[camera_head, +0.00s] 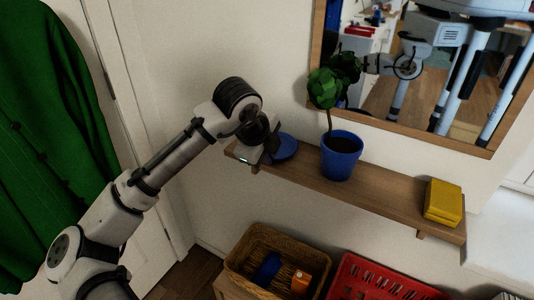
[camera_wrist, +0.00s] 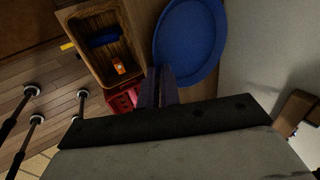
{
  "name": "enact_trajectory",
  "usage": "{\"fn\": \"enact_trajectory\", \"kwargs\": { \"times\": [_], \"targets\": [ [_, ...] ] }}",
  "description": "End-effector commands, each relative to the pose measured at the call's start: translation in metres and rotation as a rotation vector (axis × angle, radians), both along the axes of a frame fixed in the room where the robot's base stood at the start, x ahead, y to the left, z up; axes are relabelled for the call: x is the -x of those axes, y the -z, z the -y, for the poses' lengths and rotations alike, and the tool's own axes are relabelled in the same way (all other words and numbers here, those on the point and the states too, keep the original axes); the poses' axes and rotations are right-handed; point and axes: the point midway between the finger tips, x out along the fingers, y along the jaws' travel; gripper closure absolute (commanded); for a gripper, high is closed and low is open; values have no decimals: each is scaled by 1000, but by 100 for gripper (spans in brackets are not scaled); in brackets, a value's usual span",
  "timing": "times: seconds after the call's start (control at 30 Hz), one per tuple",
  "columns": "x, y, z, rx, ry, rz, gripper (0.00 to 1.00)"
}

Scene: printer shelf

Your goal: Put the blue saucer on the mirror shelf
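The blue saucer (camera_head: 287,147) is at the left end of the wooden shelf (camera_head: 385,190) below the mirror (camera_head: 440,75). It looks flat on or just over the board; exact contact is unclear. My gripper (camera_head: 262,152) is at its left side and hides part of it in the head view. In the wrist view the saucer (camera_wrist: 190,38) fills the top middle. My two fingers (camera_wrist: 158,88) stand close together at its lower left rim. I cannot tell whether the rim is between them.
A blue pot (camera_head: 341,157) with a small plant stands mid-shelf, right of the saucer. A yellow block-like object (camera_head: 442,202) sits at the right end. A wicker basket (camera_head: 240,275) and a red crate (camera_head: 350,270) are below. A green garment (camera_head: 45,130) hangs left.

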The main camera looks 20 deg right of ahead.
Motion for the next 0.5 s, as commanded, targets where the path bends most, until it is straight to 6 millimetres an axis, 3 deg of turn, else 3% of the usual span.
{"fn": "enact_trajectory", "kwargs": {
  "times": [0.13,0.5],
  "targets": [
    [0,0,0,0,0,0,79],
    [2,-7,-2,0,0,1,79]
  ]
}}
